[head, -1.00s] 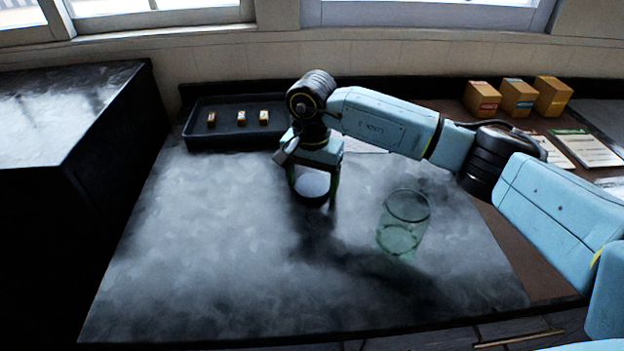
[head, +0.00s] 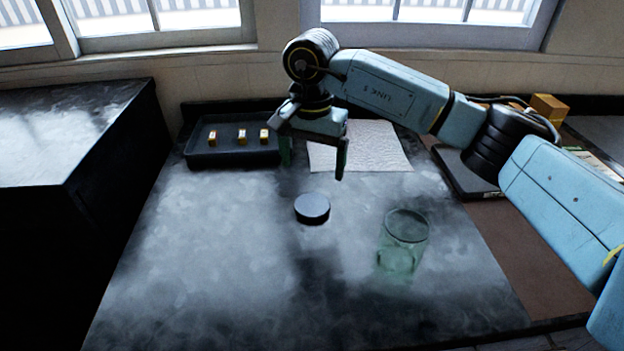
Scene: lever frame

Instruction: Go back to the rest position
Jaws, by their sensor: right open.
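My right gripper (head: 314,172) is open and empty in the head view. It hangs above the table, up and behind a dark round puck (head: 312,208), with clear space between them. The puck lies flat on the grey mottled table top (head: 200,260). My left gripper is not in view.
A greenish clear glass (head: 402,245) stands to the right of the puck. A black tray (head: 205,160) with small gold-and-white pieces lies at the back left. A white cloth (head: 375,155) lies behind my gripper. Boxes (head: 548,108) stand far right. The front left of the table is clear.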

